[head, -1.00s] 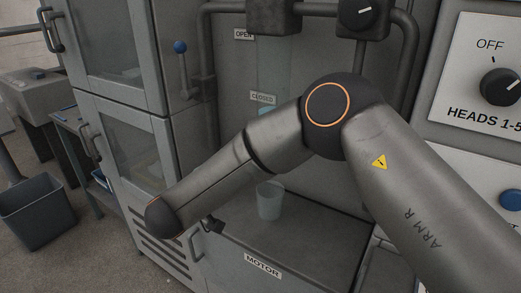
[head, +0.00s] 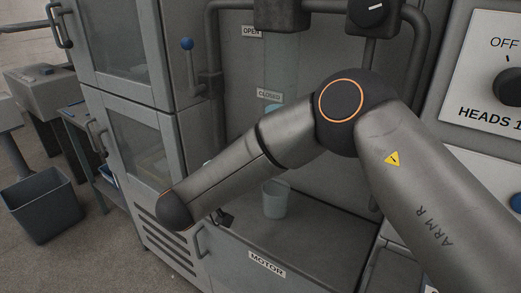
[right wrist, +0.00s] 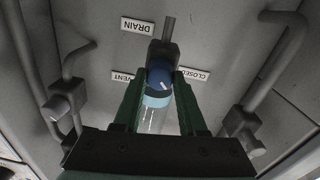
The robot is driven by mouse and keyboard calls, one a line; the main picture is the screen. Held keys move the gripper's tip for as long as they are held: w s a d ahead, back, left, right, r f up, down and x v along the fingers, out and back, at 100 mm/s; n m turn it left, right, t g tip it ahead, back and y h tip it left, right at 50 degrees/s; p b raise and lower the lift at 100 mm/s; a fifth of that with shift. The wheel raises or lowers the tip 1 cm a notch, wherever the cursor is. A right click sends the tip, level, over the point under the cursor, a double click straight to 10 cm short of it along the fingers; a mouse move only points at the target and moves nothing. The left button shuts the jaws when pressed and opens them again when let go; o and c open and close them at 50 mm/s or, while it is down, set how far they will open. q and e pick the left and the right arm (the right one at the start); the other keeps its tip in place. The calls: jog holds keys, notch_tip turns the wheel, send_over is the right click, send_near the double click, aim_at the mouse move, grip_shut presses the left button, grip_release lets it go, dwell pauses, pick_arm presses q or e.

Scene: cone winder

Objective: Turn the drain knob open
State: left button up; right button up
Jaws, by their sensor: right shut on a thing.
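In the right wrist view, the blue drain knob (right wrist: 160,75) with a white mark sits on a dark valve body under the upside-down DRAIN label (right wrist: 137,26). My right gripper (right wrist: 162,73) has its green fingers on both sides of the knob and is shut on it. The white mark points down and to the right in this view. In the head view my right arm covers the knob and gripper. My left gripper is not in view.
In the head view, a clear cup (head: 276,200) stands on the ledge above the MOTOR label (head: 267,263). Pipes flank the valve in the wrist view.

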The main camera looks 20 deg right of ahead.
grip_shut()
